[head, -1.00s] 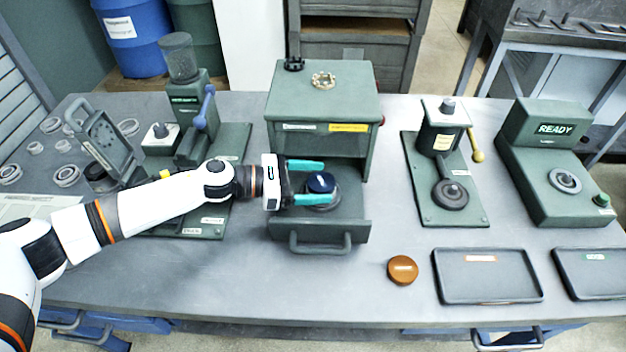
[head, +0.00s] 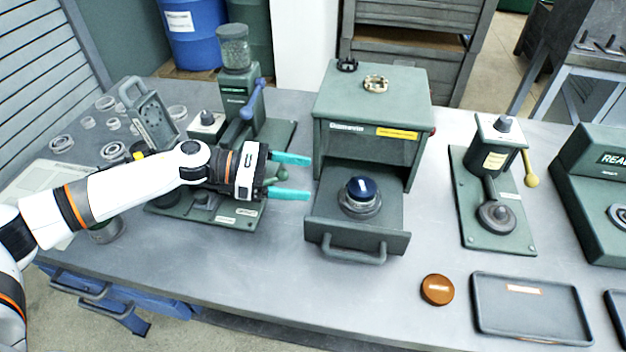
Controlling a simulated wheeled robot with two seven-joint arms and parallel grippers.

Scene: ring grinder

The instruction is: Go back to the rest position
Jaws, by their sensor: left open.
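My left gripper (head: 290,176) is in the middle left of the head view, with its two teal fingers apart and nothing between them. It points right, just left of the green box machine (head: 372,105). The machine's drawer (head: 328,232) is pulled out at the front. A dark blue round cap (head: 361,188) sits on a metal ring-shaped base in the drawer, apart from my fingertips. My right gripper is not in view.
A green grinder (head: 243,112) stands behind my left gripper. A green press (head: 495,170) stands right of the machine. An orange-brown disc (head: 437,290) and a dark tray (head: 532,308) lie at the front right. Several rings lie at the far left.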

